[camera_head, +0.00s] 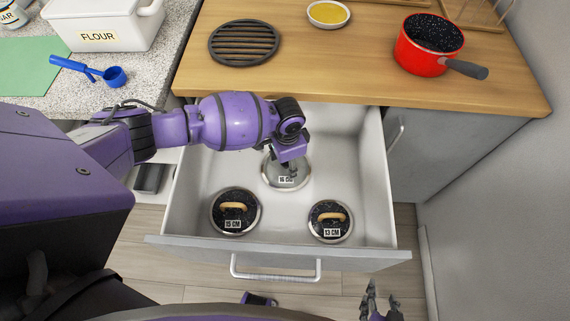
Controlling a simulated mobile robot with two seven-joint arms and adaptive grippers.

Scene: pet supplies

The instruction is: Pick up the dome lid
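The silver dome lid (271,181), with a label that seems to read 16 CM, lies at the back middle of the open drawer (180,209). My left arm reaches in from the left, and my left gripper (292,168) points down over this lid, covering part of it. Its fingertips are small and partly hidden, so I cannot tell whether they are open or touching the lid's knob. My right gripper (381,302) is at the bottom edge, outside the drawer, with its fingers apart and nothing visible between them.
Two dark speckled lids with wooden handles lie nearer the drawer front: the 15 CM lid (236,225) and the 13 CM lid (330,232). On the wooden counter (345,75) stand a red pot (415,62), a black trivet (243,43) and a yellow-filled dish (328,13).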

